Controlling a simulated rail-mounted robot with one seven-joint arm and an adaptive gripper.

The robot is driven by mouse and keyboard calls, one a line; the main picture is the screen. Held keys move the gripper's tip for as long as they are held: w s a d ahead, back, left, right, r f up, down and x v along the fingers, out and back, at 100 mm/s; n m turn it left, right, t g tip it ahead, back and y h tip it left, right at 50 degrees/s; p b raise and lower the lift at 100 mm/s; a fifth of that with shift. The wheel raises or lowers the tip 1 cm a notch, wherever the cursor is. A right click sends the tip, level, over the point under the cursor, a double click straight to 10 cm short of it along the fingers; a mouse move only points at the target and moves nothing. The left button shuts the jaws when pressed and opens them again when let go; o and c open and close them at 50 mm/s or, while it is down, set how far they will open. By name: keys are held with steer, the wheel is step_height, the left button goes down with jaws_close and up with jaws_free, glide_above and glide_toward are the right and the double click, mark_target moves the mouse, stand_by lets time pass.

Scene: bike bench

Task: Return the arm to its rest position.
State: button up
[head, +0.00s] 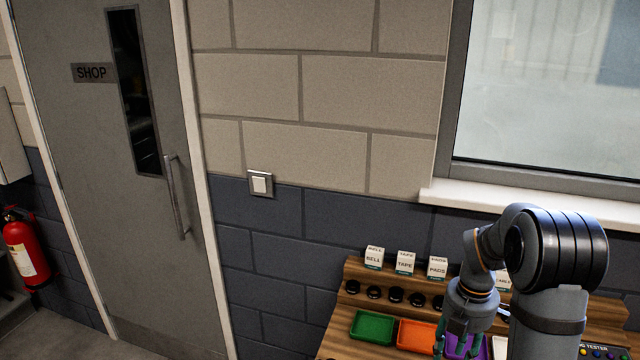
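My arm (556,260) shows at the lower right in the head view, bent over at its top joint with the end part hanging down. My gripper (462,347) points down in front of the wooden bench unit, over or in front of a purple tray (455,346). Its fingertips run to the bottom edge of the picture, so I cannot tell whether it is open or shut or what is between the fingers.
The wooden bench unit (353,271) carries a green tray (372,327), an orange tray (416,336), several dark round knobs and small labelled boxes (405,263). A window sill (520,205) is behind my arm. A door (100,190) and a fire extinguisher (26,248) stand at left.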

steer(key=w+a+f, duration=0.1)
steer(key=a+f, duration=0.1)
steer(key=a, duration=0.2)
steer(key=w+a+f+p, duration=0.1)
steer(key=a+f, duration=0.1)
steer(key=a, duration=0.2)
steer(key=a+f, duration=0.3)
steer(key=a, duration=0.1)
steer(key=shift+w+a+p, duration=0.2)
steer(key=shift+w+p, duration=0.2)
steer(key=shift+s+f, duration=0.1)
